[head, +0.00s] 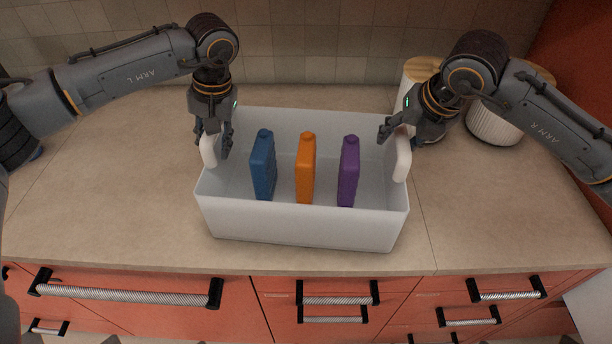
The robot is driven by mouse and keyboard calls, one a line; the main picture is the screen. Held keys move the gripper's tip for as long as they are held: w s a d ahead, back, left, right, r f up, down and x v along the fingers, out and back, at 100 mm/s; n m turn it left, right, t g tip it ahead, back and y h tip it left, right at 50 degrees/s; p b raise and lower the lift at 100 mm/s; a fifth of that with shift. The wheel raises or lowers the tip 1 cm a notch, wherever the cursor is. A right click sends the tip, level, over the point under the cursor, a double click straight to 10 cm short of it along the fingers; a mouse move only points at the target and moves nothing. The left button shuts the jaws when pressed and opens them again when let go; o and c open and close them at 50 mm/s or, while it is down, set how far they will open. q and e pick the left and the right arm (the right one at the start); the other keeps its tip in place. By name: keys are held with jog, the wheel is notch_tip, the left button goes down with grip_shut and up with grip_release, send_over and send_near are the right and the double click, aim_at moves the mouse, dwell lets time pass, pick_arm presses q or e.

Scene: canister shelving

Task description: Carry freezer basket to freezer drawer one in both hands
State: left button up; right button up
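The freezer basket (300,220) is a white open bin standing on the counter, with a white handle at its left end (208,151) and another at its right end (402,160). It holds a blue bottle (263,166), an orange bottle (306,168) and a purple bottle (348,172), all upright. My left gripper (213,141) points down over the left handle, its fingers apart on either side of it. My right gripper (398,136) is at the top of the right handle with fingers spread. Contact with the handles is hard to tell. Which drawer is freezer drawer one cannot be told.
The beige counter (110,190) is clear to the left of the basket. White canisters with wooden lids (494,122) stand behind my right arm. A tiled wall (300,50) closes the back. Below the front edge are red drawers (150,315) with ribbed metal handles, all seemingly closed.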

pick_arm(q)
jog(key=c, duration=0.3)
pick_arm(e)
jog(key=c, duration=0.3)
pick_arm(q)
grip_shut()
pick_arm(e)
grip_shut()
